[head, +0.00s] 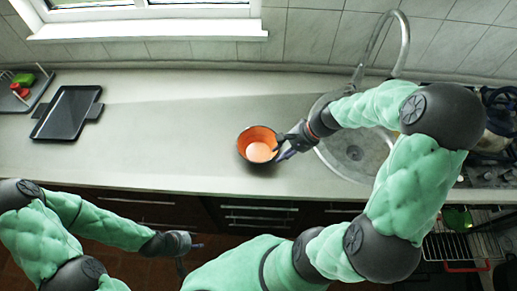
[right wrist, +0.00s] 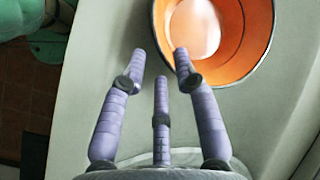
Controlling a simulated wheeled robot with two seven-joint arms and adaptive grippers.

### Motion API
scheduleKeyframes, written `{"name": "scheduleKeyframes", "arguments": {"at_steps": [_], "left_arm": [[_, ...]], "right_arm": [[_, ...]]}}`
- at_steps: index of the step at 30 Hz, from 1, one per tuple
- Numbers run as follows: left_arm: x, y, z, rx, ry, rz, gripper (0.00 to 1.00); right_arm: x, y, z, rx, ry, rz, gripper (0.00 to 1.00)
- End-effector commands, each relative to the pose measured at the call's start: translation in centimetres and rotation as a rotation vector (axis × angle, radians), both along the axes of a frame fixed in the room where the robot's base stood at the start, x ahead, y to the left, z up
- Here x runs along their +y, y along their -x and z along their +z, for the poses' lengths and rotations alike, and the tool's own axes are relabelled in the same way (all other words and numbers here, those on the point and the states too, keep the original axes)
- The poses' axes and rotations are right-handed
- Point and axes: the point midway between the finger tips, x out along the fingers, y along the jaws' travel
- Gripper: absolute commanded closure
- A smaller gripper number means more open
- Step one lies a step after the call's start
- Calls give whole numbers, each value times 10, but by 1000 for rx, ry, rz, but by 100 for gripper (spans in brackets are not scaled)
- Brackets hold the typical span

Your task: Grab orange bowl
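The orange bowl (head: 258,142) stands on the grey counter, left of the sink; it has a dark outside and a pale bottom inside. It also shows at the top right of the right wrist view (right wrist: 237,62). My right gripper (head: 283,148) is at the bowl's right side. In the right wrist view its three purple fingers (right wrist: 160,66) are spread open with nothing between them. The right-hand fingertip overlaps the bowl's rim; I cannot tell whether it touches. My left gripper (head: 190,256) hangs in front of the counter, away from the bowl, with its fingers apart and empty.
A sink (head: 352,150) with a tall curved tap (head: 403,45) lies right of the bowl. A black tray (head: 68,112) lies at the far left, near a board with red and green items (head: 22,84). The counter between tray and bowl is clear.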

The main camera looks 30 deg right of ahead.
Motion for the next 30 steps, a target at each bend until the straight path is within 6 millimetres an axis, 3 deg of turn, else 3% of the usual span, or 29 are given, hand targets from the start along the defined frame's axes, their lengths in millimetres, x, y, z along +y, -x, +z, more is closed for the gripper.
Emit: {"name": "scheduleKeyframes", "arguments": {"at_steps": [12, 19, 23, 30], "left_arm": [[0, 0, -17, 0, 0, 0, 60], [0, 0, -16, 0, 0, 0, 60], [0, 0, -16, 0, 0, 0, 60], [0, 0, -16, 0, 0, 0, 60]], "right_arm": [[27, -17, -38, 3, -2, 2, 69], [28, -18, -38, 0, -1, 0, 69], [28, -18, -38, 0, -1, 0, 100], [27, -18, -37, 0, 0, 0, 100]]}}
